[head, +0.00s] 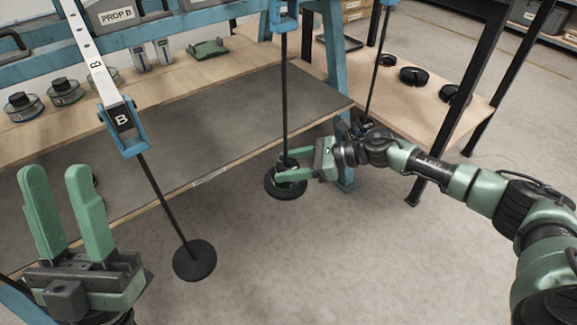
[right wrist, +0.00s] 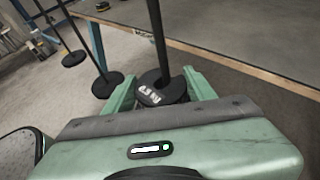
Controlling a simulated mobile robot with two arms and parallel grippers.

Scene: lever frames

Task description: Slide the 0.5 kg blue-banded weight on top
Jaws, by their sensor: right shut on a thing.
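My right gripper (head: 290,172) is shut on a dark weight (right wrist: 165,90) low on the middle hanging rod (head: 285,85). The weight sits around or against the rod, just above or on the dark disc (head: 285,188) at its foot; I cannot tell whether they touch. In the right wrist view, pale markings show on the weight's top between my fingers, too small to read. No blue band shows clearly on it. My left gripper (head: 62,180) is open and empty at the lower left.
Hanger B (head: 122,120) carries a rod with a bare black disc (head: 194,260) left of centre. Several round weights (head: 63,91) stand on the wooden bench at left. Black discs (head: 413,76) lie on the right shelf. A blue post stands close behind my right gripper.

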